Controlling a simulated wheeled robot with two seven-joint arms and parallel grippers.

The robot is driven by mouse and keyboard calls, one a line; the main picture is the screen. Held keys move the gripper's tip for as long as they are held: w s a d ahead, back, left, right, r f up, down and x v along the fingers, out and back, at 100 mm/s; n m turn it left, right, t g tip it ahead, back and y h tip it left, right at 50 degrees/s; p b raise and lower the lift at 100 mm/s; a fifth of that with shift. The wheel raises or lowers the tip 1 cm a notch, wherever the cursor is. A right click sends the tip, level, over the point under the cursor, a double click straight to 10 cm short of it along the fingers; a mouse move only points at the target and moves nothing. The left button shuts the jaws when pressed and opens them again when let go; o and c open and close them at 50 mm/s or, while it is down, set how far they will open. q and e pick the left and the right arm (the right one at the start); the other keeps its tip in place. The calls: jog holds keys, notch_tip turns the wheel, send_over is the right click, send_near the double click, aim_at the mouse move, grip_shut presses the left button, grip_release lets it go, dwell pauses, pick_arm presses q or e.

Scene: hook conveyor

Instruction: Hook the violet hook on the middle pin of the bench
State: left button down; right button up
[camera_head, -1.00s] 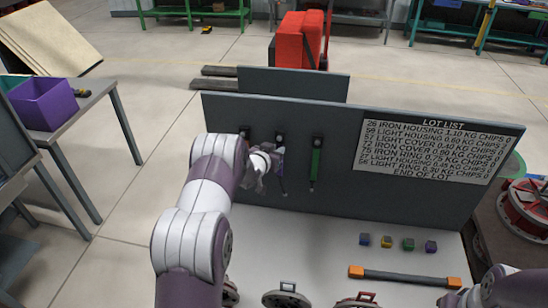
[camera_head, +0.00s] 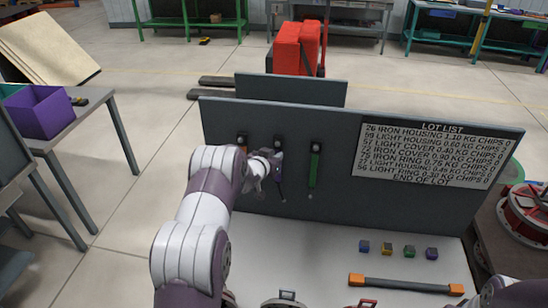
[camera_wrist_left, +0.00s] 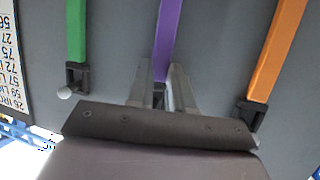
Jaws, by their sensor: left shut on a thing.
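The violet hook (camera_wrist_left: 168,42) runs as a long bar down the middle of the left wrist view. My left gripper (camera_wrist_left: 160,90) is shut on its near end, with a finger on each side. In the head view the gripper (camera_head: 270,165) is in front of the upright grey panel, just below the middle pin (camera_head: 278,142). Only a slim part of the violet hook (camera_head: 280,186) shows there. The gripper and arm partly hide it, so I cannot tell whether it sits on the pin. My right gripper is not in view.
A green hook (camera_head: 314,168) hangs at the right pin. An orange hook (camera_wrist_left: 277,50) is on the other side, mostly hidden by my arm in the head view. Small coloured blocks and an orange-ended bar (camera_head: 406,284) lie on the bench top. A lot list (camera_head: 425,152) is on the panel.

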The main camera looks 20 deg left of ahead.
pick_arm(q)
jog(key=c, duration=1.3)
grip_release()
jog(key=shift+r, duration=0.15)
jog(key=o, duration=0.4)
jog(key=shift+w, duration=0.1)
jog(key=shift+c, duration=0.2)
jog(key=shift+f, duration=0.2)
